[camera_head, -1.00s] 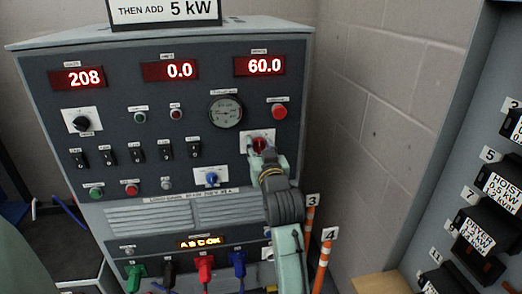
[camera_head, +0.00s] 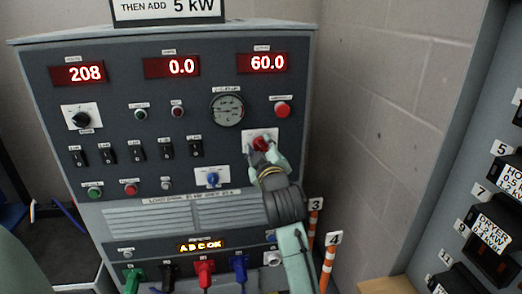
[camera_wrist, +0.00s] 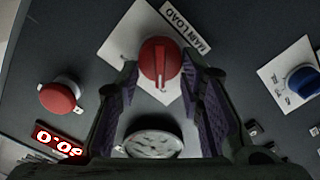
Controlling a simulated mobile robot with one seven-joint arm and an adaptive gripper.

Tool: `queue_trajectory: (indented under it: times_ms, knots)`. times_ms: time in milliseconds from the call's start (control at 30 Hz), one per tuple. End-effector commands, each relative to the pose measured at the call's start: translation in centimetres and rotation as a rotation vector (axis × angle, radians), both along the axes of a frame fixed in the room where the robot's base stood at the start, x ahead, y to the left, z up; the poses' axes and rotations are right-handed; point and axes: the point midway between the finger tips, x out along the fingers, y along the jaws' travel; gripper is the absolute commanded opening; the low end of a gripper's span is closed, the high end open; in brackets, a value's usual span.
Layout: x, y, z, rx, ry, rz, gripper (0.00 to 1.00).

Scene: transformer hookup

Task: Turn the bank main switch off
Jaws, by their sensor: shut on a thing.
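The main switch is a round red knob (camera_head: 261,143) on a white plate, at the right of the grey load bank panel (camera_head: 120,225). In the wrist view the red knob (camera_wrist: 160,62) sits beside a "MAIN LOAD" label (camera_wrist: 186,27). Its ridge points up and down in that view, at a slant to the label. My gripper (camera_head: 264,152) is at the knob, with a finger on each side.
A red push button (camera_head: 282,110) and a round gauge (camera_head: 227,110) lie above the knob. A blue knob (camera_head: 212,179) is at lower left. Displays read 208, 0.0 and 60.0. Orange-and-white posts (camera_head: 327,262) stand right of the bank, and a breaker panel (camera_head: 455,180) at far right.

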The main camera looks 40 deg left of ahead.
Motion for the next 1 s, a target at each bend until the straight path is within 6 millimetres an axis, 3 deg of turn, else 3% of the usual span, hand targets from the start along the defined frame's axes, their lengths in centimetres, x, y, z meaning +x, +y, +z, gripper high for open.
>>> queue_trajectory:
  times_ms: [633, 667, 900, 1000]
  knots:
    - [-0.04, 0.04, -0.04, -0.034, -0.039, 0.001, 0.07]
    - [-0.05, 0.04, -0.03, -0.034, -0.039, 0.001, 0.36]
    - [-0.04, 0.04, -0.03, -0.034, -0.038, 0.001, 0.52]
    - [-0.04, 0.03, -0.03, -0.033, -0.039, 0.000, 0.52]
